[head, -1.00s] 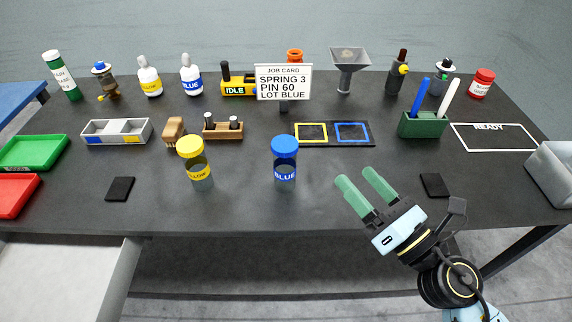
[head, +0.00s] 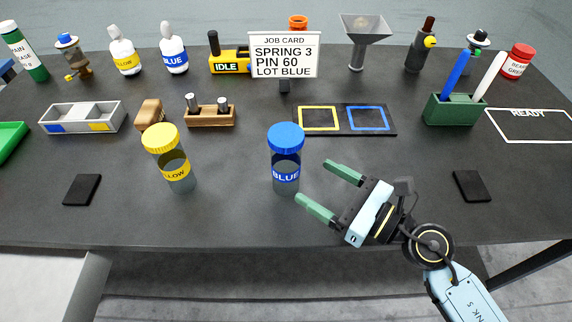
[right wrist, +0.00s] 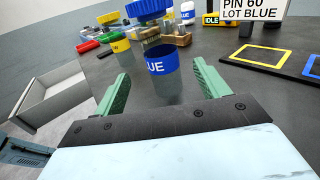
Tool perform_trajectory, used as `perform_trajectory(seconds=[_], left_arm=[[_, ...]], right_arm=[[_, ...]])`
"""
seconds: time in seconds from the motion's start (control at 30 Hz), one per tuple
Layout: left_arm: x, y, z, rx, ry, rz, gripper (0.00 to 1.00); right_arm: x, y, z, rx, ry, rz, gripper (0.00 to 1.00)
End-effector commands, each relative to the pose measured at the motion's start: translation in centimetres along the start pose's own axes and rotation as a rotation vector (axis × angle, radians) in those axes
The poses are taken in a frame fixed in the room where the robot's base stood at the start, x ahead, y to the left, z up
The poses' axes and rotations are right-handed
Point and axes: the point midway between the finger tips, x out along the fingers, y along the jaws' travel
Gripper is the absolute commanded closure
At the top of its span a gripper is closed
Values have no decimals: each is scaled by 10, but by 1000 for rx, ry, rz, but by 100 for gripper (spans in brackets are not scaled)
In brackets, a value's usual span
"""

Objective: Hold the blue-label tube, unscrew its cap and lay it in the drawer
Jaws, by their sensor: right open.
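The blue-label tube (head: 286,176) stands upright near the table's front, its blue cap (head: 286,138) on top. My right gripper (head: 316,183) is open and empty just right of the tube, its green fingers pointing at it. In the right wrist view the tube (right wrist: 163,68) stands ahead, between the fingertips in the picture, apart from them as far as I can tell. The drawer (head: 50,280) shows partly at the lower left. In the right wrist view the drawer (right wrist: 52,98) is pulled out and looks empty. My left gripper is not in view.
A yellow-capped tube (head: 172,165) stands to the left of the blue one. A mat with yellow and blue squares (head: 340,131), a job card (head: 284,55) and a wooden block with pins (head: 210,117) lie behind.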

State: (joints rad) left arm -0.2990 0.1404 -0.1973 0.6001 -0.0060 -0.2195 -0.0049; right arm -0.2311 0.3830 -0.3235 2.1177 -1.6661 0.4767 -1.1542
Motion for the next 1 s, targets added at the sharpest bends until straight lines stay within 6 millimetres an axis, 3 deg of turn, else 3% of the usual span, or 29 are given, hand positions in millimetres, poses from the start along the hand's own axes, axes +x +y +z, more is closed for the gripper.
perform_trajectory(seconds=[0.2, 0.47, 0.7, 1.0], left_arm=[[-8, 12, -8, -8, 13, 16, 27], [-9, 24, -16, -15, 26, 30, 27], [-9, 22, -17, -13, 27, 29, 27], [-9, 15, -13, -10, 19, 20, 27]], right_arm=[[41, -1, 3, 1, -4, -2, 26], [61, 0, 1, 2, -3, -1, 26], [96, -1, 0, 3, -3, -1, 26], [104, -1, -1, 1, 0, -1, 26]])
